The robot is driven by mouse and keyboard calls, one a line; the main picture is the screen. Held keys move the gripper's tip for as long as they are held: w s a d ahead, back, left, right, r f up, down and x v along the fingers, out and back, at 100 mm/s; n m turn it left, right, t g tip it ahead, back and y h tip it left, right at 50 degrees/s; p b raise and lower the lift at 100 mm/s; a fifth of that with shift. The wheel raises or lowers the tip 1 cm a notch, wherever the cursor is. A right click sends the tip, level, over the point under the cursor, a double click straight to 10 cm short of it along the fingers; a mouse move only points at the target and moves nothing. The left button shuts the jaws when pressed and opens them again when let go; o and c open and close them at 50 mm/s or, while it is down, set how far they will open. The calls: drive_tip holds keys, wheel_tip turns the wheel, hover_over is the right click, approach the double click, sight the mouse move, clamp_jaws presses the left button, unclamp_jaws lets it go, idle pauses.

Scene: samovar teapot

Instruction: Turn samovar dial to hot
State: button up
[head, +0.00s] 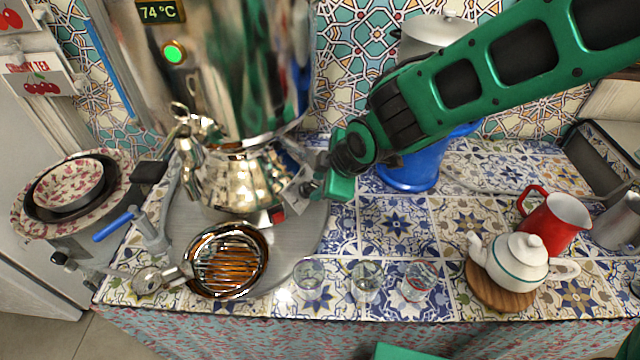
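The samovar (215,70) is a tall shiny metal urn at the upper left of the head view. Its display reads 74 °C (158,12), with a lit green round light (173,53) below it. A metal tap (190,125) sticks out on its left front. My gripper (296,192) is at the right side of the samovar's lower body, close against it. A small red patch (278,214) shows by the fingertips; I cannot tell what it belongs to. No dial can be made out clearly. Whether the fingers touch or hold anything is hidden.
A round metal tray (310,240) lies under the samovar, with a strainer (228,262) at its front. Several small glasses (367,280) stand along the front edge. A white teapot (515,262) and red jug (556,222) are right. A blue container (408,172) stands behind my arm.

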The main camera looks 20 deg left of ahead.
drive_tip(key=shift+w+a+f, duration=0.2)
drive_tip(key=shift+a+f, duration=0.1)
drive_tip(key=shift+f, duration=0.35)
drive_tip(key=c, duration=0.7)
drive_tip(key=shift+c, duration=0.2)
drive_tip(key=shift+w, duration=0.1)
drive_tip(key=m, duration=0.1)
drive_tip(key=m+g, duration=0.1)
drive_tip(key=shift+w+r+m, duration=0.15)
drive_tip(key=shift+w+m, duration=0.05)
drive_tip(key=shift+m, duration=0.1)
drive_tip(key=m+g, duration=0.1)
drive_tip(key=m, duration=0.1)
drive_tip(key=shift+w+d+m+g, duration=0.1)
drive_tip(key=shift+w+m+g, duration=0.1)
drive_tip(key=shift+m+g, duration=0.2)
drive_tip(key=shift+w+m+g+y, duration=0.1)
drive_tip(key=shift+m+g+y, duration=0.35)
drive_tip(key=shift+m, duration=0.6)
drive_tip(key=shift+w+m+g+y, duration=0.15)
drive_tip(key=shift+m+g, duration=0.5)
drive_tip(key=shift+m, duration=0.4)
drive_tip(key=shift+d, duration=0.1)
